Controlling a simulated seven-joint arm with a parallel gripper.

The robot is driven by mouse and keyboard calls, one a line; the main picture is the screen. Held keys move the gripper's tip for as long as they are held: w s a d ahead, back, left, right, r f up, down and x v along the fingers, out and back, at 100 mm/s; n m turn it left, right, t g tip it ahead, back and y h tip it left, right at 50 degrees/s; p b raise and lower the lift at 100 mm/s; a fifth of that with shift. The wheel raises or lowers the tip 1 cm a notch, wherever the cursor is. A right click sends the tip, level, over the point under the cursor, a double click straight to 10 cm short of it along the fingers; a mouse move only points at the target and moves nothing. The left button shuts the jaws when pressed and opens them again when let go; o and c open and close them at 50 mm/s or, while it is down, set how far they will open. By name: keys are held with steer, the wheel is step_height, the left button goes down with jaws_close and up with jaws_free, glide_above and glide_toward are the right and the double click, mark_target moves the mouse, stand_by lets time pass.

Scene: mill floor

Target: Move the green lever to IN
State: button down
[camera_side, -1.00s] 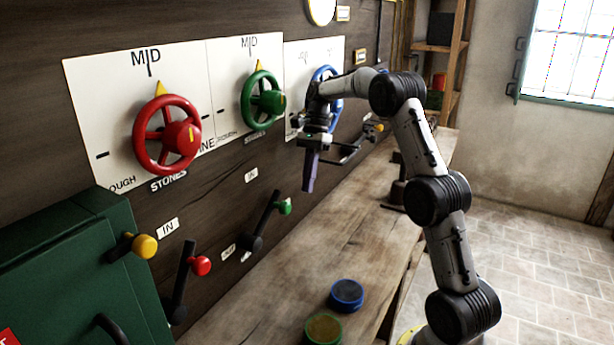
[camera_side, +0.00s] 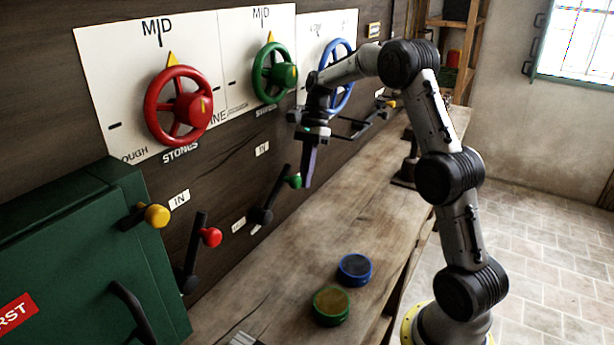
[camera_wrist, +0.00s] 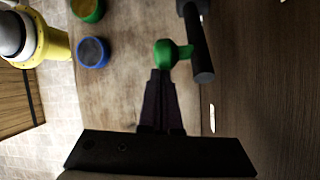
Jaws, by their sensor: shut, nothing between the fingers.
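The green lever is a dark bar (camera_side: 275,196) on the wall with a green knob (camera_side: 294,181). In the side view its bar slants up and to the right from its pivot. A white IN plate (camera_side: 262,149) is on the wall above it. My gripper (camera_side: 306,184) points down with its fingers shut and empty, close beside the green knob on its right. In the wrist view my gripper (camera_wrist: 160,73) has its fingertips just short of the green knob (camera_wrist: 167,54). I cannot tell whether they touch. The dark bar (camera_wrist: 198,48) lies beyond the knob.
A red-knobbed lever (camera_side: 210,237) and a yellow-knobbed lever (camera_side: 156,215) stand to the left, near a green cabinet (camera_side: 80,255). Red (camera_side: 180,106), green (camera_side: 273,73) and blue (camera_side: 340,78) handwheels are above. Green (camera_side: 331,306) and blue (camera_side: 355,269) round tins sit on the bench.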

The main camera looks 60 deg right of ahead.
mark_target(296, 180)
steer(key=shift+h, duration=0.6)
steer(key=shift+a+r, duration=2)
steer(key=shift+r, duration=0.15)
